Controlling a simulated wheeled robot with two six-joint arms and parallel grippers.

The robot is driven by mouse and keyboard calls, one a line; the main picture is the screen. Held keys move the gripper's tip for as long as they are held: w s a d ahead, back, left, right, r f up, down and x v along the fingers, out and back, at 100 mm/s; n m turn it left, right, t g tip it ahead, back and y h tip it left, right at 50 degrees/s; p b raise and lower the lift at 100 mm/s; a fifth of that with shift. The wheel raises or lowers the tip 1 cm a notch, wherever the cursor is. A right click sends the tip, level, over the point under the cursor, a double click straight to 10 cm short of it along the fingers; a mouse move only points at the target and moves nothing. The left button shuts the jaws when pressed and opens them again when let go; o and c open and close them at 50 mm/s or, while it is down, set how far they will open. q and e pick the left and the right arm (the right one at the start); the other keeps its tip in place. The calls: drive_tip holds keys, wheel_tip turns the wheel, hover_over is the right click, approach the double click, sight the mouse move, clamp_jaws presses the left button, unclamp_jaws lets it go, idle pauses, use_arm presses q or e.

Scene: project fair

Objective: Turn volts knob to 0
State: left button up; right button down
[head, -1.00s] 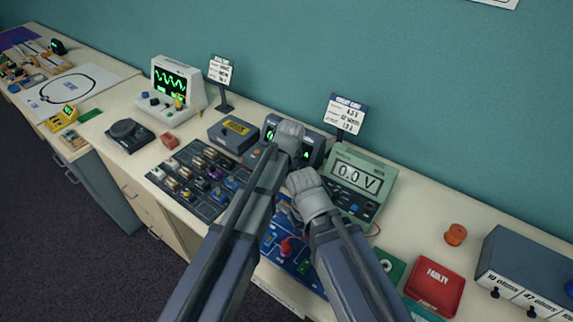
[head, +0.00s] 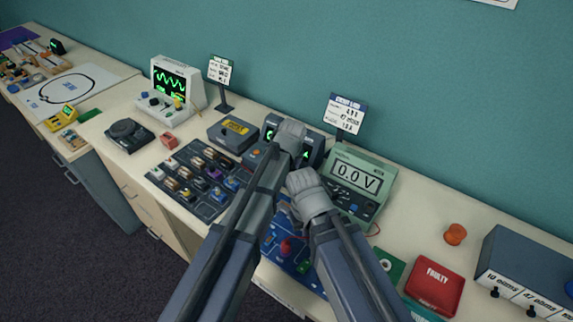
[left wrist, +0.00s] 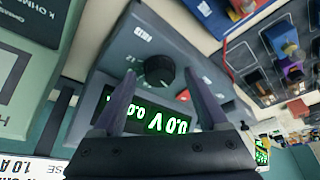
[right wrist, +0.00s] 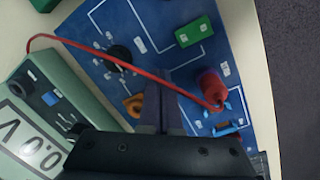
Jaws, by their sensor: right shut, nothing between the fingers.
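The power supply (head: 314,143) stands against the wall side of the bench in the head view, largely hidden behind my left gripper. In the left wrist view its black volts knob (left wrist: 138,72) shows on the grey front panel, with a green display (left wrist: 155,113) that appears upside down and reads zeros. My left gripper (left wrist: 160,76) is open, its two fingers spread in front of the panel. The knob is between them in the picture, nearer the left finger; contact cannot be told. My right gripper (right wrist: 160,80) is shut and empty above the blue circuit board (right wrist: 115,25).
A green multimeter (head: 357,178) reading 0.0 V stands right of the supply. A red wire (right wrist: 120,63) crosses the board below my right gripper. A component tray (head: 190,190) lies left, a red FAULTY tray (head: 435,308) right. My arms run close together.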

use_arm(q)
drive_tip(key=p+v, duration=0.7)
drive_tip(key=v, duration=0.1)
use_arm(e)
wheel_tip(320, 180, up, 7)
use_arm(q)
drive_tip(key=shift+f, duration=0.1)
use_arm(e)
drive_tip(key=shift+r, duration=0.1)
use_arm(q)
drive_tip(key=s+a+f+m+g, duration=0.2)
drive_tip(key=s+a+g, duration=0.2)
drive_tip(key=s+a, duration=1.35)
drive_tip(key=s+d+f+m+b, duration=0.1)
drive_tip(key=s+d, duration=0.4)
drive_tip(key=d, duration=0.6)
drive_tip(key=m+b, duration=0.1)
drive_tip(key=m, duration=0.1)
drive_tip(key=shift+s+f+m+g, duration=0.3)
drive_tip(key=shift+m, duration=0.1)
use_arm(e)
wheel_tip(320, 180, down, 2)
drive_tip(key=shift+f, duration=0.1)
